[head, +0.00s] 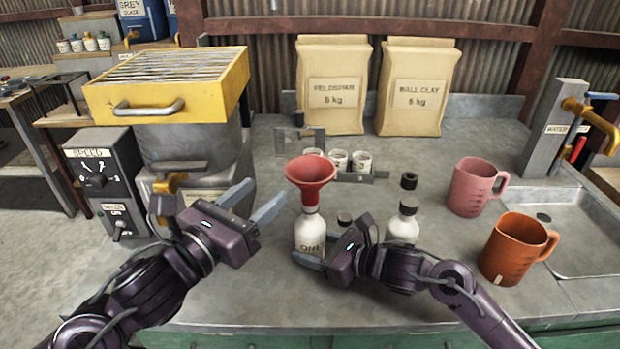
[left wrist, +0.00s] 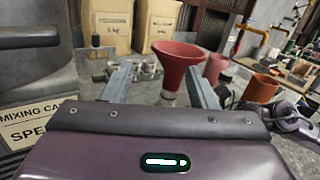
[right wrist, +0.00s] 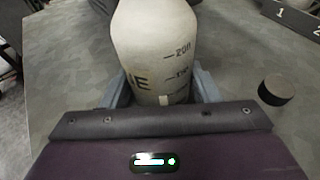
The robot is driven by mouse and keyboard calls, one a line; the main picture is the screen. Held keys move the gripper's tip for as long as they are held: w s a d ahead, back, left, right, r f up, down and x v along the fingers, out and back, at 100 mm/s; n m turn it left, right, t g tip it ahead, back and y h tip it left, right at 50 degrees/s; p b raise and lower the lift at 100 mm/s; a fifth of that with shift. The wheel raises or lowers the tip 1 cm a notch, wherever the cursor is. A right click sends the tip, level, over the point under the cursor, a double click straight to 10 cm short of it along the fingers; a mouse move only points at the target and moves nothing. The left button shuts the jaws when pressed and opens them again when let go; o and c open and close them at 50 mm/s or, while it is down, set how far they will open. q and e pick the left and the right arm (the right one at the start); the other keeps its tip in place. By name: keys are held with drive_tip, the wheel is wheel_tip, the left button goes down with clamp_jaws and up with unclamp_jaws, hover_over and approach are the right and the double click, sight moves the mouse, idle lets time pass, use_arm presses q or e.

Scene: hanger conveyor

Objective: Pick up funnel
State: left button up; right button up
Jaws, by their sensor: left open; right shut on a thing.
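The red funnel (head: 311,172) sits upright in the mouth of a white bottle (head: 309,232) with dark lettering on the counter. It also shows in the left wrist view (left wrist: 180,58), in front of and between my open fingers. My left gripper (head: 256,200) is open and empty, left of the funnel and apart from it. My right gripper (head: 310,260) is shut on the white bottle, low on its body. The bottle stands between its fingers in the right wrist view (right wrist: 155,45); the funnel is out of that view.
Another white bottle (head: 404,226) stands right of my right gripper, with a black cap (head: 409,181) behind it. A pink jug (head: 470,187) and an orange jug (head: 512,252) stand at the right by the sink (head: 575,235). A yellow-topped machine (head: 165,90) stands at the left.

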sight(304, 198)
use_arm(q)
wheel_tip(304, 198, down, 5)
drive_tip(key=s+m+g+h, duration=0.1)
drive_tip(key=s+m+g, duration=0.1)
drive_tip(key=x, duration=1.2)
drive_tip(key=shift+s+d+r, duration=0.1)
drive_tip(key=shift+d+r, duration=0.1)
drive_tip(key=shift+d, duration=0.15)
drive_tip(key=c, duration=1)
wheel_tip(304, 198, up, 10)
drive_tip(key=shift+c, duration=0.2)
use_arm(e)
drive_tip(key=o, duration=0.9)
drive_tip(key=shift+c, duration=0.2)
